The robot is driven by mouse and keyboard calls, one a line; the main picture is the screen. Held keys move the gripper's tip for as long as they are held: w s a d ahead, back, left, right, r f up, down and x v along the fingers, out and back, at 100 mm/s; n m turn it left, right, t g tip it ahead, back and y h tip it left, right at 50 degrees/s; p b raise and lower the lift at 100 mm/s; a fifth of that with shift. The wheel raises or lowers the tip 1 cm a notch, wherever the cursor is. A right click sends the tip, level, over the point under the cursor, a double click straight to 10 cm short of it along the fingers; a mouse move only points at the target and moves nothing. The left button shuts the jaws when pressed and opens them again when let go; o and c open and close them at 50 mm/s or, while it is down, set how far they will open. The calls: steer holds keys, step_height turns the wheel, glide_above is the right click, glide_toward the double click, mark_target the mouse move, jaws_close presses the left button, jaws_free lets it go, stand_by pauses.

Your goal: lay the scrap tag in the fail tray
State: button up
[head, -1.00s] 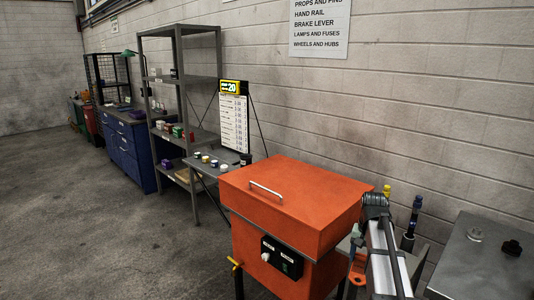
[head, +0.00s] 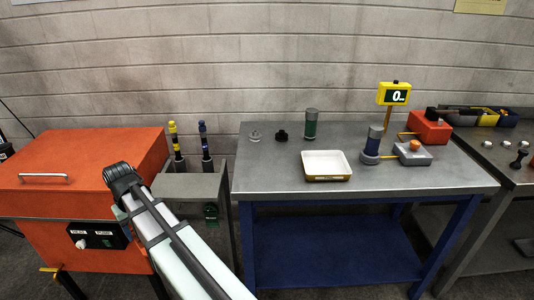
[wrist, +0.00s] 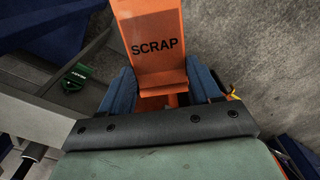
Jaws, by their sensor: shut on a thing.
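The scrap tag (wrist: 155,52) is an orange plate with SCRAP in black letters. In the wrist view it stands between the two blue fingers of my gripper (wrist: 163,82), which is shut on its lower end. In the head view my forearm shows at the bottom, left of the middle; the tag and fingers cannot be made out there. A shallow white tray with a tan outside (head: 327,178) sits on the grey bench, right of my arm. It looks empty. Its front label is too small to read, so I cannot tell whether it is the fail tray.
A green tag (head: 211,212) hangs on the small grey stand (head: 190,186), also in the wrist view (wrist: 76,77). An orange cabinet (head: 80,150) stands left.

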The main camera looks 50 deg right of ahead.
steer(key=s+d+r+m, duration=0.2)
steer(key=d+r+m, duration=0.2)
steer(key=d+m, duration=0.9)
steer(key=s+d+r+m, duration=0.1)
steer(key=d+r+m, duration=0.2)
steer(key=d+m, duration=1)
steer(key=s+d+r+m, duration=0.2)
steer(key=s+d+m, duration=0.25)
steer(key=d, duration=0.55)
steer(key=s+d+r+m, duration=0.25)
steer(key=s+d, duration=0.25)
steer(key=d, duration=0.5)
steer(key=s+d+r+m, duration=0.3)
steer(key=s+d+m, duration=0.8)
steer(key=d+m, duration=0.1)
steer(key=shift+s+a+f, duration=0.1)
steer(key=shift+s+f, duration=0.05)
steer(key=shift+f, duration=4.45)
steer(key=o, duration=1)
steer(key=shift+f, duration=0.1)
steer(key=shift+o, duration=0.2)
